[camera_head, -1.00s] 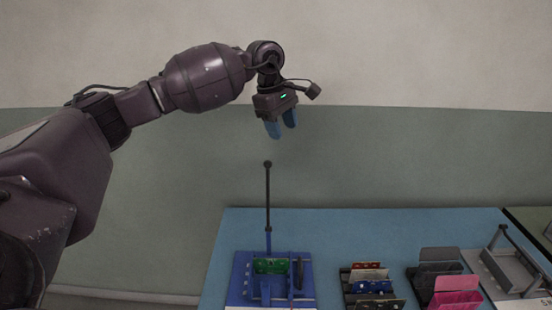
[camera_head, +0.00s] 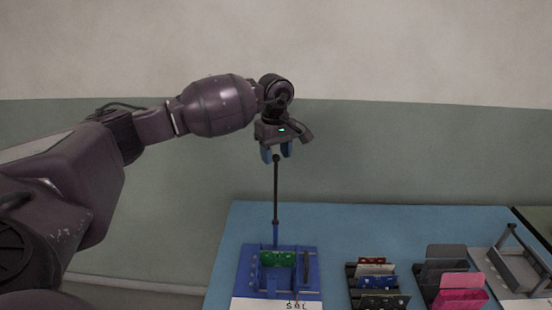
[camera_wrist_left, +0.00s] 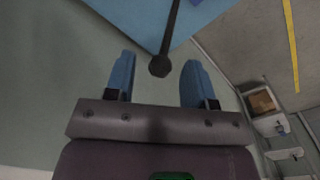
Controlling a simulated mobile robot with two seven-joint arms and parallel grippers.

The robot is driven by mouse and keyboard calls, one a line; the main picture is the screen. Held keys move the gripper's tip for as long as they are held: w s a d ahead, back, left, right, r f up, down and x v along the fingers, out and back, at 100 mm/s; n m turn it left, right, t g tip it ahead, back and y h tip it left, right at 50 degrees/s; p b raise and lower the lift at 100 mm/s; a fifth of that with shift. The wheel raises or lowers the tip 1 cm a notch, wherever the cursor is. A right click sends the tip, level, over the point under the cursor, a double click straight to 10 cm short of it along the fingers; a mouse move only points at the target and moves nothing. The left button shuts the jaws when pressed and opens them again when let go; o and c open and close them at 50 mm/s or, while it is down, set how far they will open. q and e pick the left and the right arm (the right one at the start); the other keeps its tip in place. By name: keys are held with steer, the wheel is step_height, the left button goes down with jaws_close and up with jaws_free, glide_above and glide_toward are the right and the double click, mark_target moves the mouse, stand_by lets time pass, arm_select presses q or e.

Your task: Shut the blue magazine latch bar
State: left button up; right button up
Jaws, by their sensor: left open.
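The blue magazine (camera_head: 309,262) sits on the blue table, with a green board (camera_head: 277,259) in it. Its latch bar (camera_head: 276,203) stands upright at its back, dark with a blue lower part and a round knob (camera_head: 276,158) on top. My left gripper (camera_head: 276,154) is open, fingers down, at the height of the knob. Nothing is gripped. My right gripper is out of view.
A white label (camera_head: 255,304) lies in front of the magazine. To the right on the table (camera_head: 400,225) stand a rack of coloured cards (camera_head: 375,285), a holder with grey and pink plates (camera_head: 461,280) and a grey frame (camera_head: 505,270). The space around the upright bar is clear.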

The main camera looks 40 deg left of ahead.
arm_select(q)
steer(key=shift+f, duration=0.95)
jaws_close()
